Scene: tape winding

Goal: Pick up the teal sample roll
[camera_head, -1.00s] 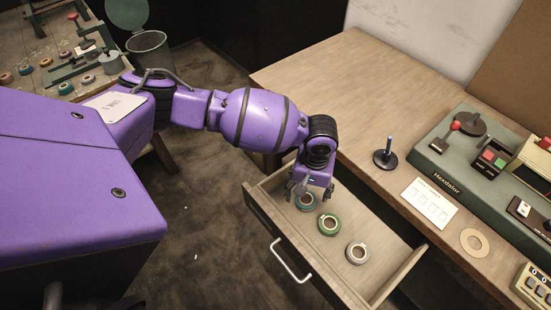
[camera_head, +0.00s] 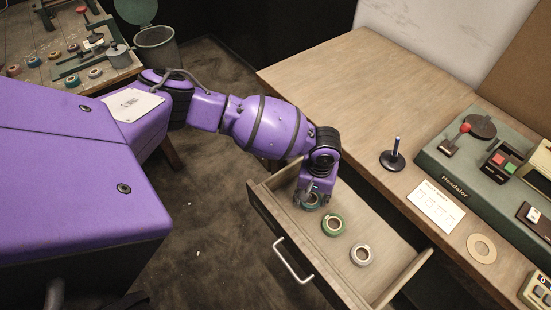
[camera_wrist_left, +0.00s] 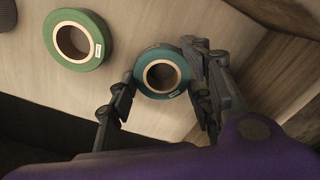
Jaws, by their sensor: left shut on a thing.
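The teal sample roll (camera_wrist_left: 163,82) is at the back left of the open drawer (camera_head: 381,263). It also shows under my left gripper in the head view (camera_head: 311,205). My left gripper (camera_wrist_left: 162,92) has its dark fingers on both sides of the teal roll and is shut on it. The roll lies flat, label facing up. Whether it touches the drawer floor I cannot tell. My right gripper is not in view.
A green roll (camera_head: 333,225) and a white roll (camera_head: 361,255) lie in the drawer in front of the teal one. The drawer walls stand close to my gripper. On the desk are a spindle (camera_head: 393,157), a card (camera_head: 435,204) and a green machine (camera_head: 470,170).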

